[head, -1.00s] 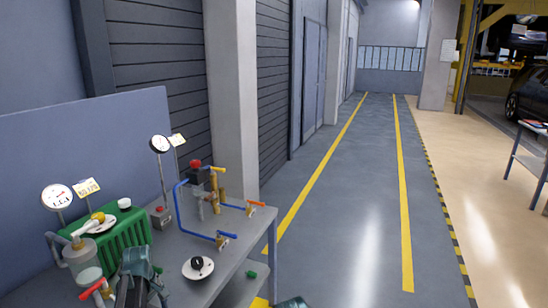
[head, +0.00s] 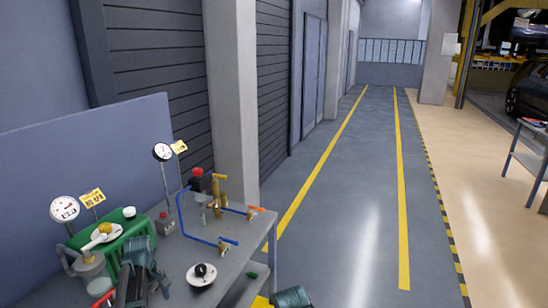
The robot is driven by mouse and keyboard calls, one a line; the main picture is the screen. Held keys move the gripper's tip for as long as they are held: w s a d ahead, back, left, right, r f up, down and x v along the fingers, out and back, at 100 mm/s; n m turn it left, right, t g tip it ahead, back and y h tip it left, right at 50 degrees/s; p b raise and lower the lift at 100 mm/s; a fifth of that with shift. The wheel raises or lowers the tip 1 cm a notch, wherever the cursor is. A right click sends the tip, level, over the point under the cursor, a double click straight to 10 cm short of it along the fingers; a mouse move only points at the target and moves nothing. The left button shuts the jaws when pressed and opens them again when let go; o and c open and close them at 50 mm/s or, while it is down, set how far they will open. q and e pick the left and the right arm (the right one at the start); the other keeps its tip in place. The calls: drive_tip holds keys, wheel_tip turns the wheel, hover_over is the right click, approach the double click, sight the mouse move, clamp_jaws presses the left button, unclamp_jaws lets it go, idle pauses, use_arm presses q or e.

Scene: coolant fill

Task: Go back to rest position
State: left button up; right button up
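Teal and black links of my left arm show at the lower left, in front of the workbench (head: 232,263). They partly cover the green tank (head: 112,236). A teal ribbed part of my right arm shows at the bottom edge, right of the bench. I see no fingertips of either gripper, and nothing held shows on the visible arm parts.
On the bench are a dial gauge (head: 64,208), a second gauge (head: 162,152), a black-knobbed white disc (head: 201,274) and blue pipework (head: 195,238) with brass valves. The blue-grey floor (head: 350,215) right of the bench is clear. A side table (head: 528,160) stands far right.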

use_arm(q)
wheel_tip(320, 180, up, 4)
drive_tip(key=p, duration=0.3)
wheel_tip(320, 180, down, 13)
drive_tip(key=b, duration=1.3)
wheel_tip(320, 180, up, 5)
drive_tip(key=p, duration=0.4)
drive_tip(key=shift+f+p, duration=0.2)
drive_tip(key=shift+p, duration=0.15)
drive_tip(key=s+d, duration=0.2)
drive_tip(key=s, duration=0.5)
drive_tip(key=s+d+r+p, duration=0.1)
drive_tip(key=s+d, duration=0.2)
drive_tip(key=s, duration=0.5)
drive_tip(key=shift+d, duration=0.25)
drive_tip(key=shift+w, duration=0.1)
